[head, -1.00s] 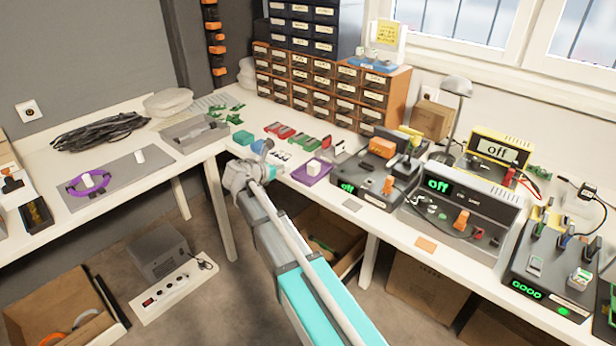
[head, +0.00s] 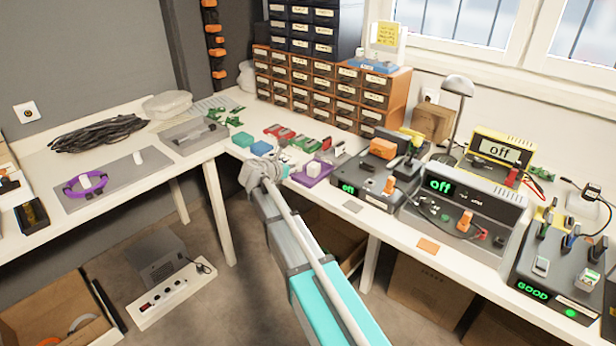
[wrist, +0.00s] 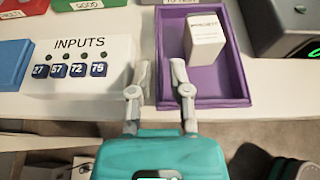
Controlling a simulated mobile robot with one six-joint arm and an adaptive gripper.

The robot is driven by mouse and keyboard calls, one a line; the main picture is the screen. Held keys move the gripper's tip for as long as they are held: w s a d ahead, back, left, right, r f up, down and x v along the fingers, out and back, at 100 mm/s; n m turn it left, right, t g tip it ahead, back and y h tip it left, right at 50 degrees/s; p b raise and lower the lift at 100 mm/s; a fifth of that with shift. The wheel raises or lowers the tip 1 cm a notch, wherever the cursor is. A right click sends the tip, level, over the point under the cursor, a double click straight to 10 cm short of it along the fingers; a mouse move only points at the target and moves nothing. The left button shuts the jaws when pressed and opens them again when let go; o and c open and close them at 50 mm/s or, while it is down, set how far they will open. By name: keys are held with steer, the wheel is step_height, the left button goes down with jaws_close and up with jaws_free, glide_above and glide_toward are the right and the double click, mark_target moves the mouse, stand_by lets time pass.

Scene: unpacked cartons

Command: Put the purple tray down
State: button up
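The purple tray (head: 318,180) lies on the white bench top near its front edge, and it fills the upper right of the wrist view (wrist: 205,101). A small white carton (wrist: 205,38) with printing on it stands inside the tray. My gripper (wrist: 160,72) is at the tray's left wall, with one fingertip on each side of the wall. A gap shows between the fingers, so it looks open. In the head view my gripper (head: 262,172) is partly hidden by my own arm, just left of the tray.
A white INPUTS block (wrist: 80,65) with several numbered blue tags sits close left of my gripper. A blue bin (head: 261,148) and a teal bin (head: 242,140) are farther left. A dark device (head: 375,182) stands right of the tray. The bench edge is close in front.

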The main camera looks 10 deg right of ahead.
steer(key=shift+b+x, duration=0.8)
steer(key=shift+x, duration=1.4)
steer(key=shift+f, duration=0.1)
jaws_close()
